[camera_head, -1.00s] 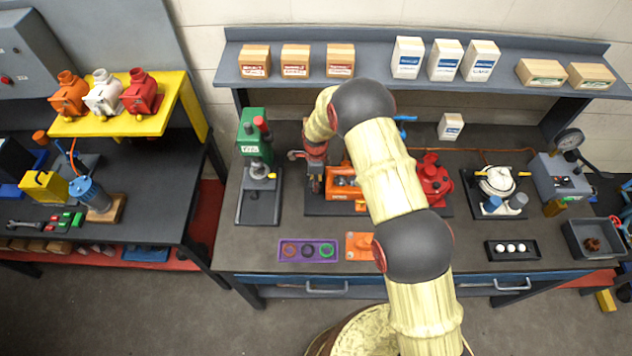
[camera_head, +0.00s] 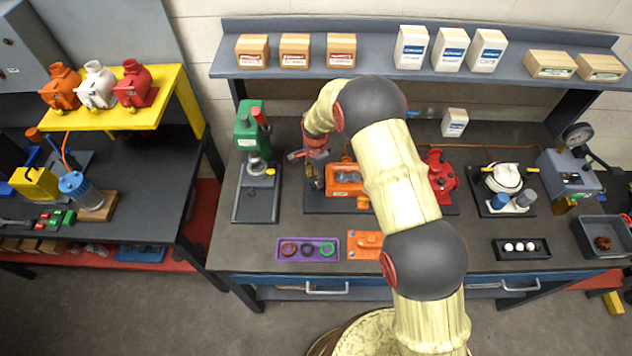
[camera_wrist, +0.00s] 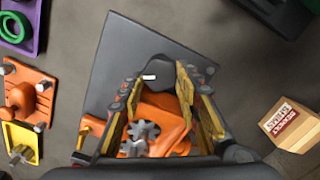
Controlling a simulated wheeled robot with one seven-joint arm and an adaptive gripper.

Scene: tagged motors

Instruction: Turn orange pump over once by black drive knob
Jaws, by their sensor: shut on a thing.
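The orange pump (camera_head: 345,177) stands on a dark base plate in the middle of the bench, partly behind my arm in the head view. In the wrist view its orange body (camera_wrist: 165,115) shows below the fingers, with grey gears in an opening. The black drive knob (camera_wrist: 160,75), with a white mark on it, sits between my fingertips. My gripper (camera_wrist: 158,82) is shut on the knob. In the head view my gripper (camera_head: 313,172) is at the pump's left end, and the knob is too small to make out there.
A green press (camera_head: 250,130) stands left of the pump and a red pump (camera_head: 441,178) stands to its right, beyond my arm. A purple tray (camera_head: 336,242) with rings and an orange plate (camera_head: 364,252) lie in front. A shelf with boxes (camera_head: 340,50) runs behind.

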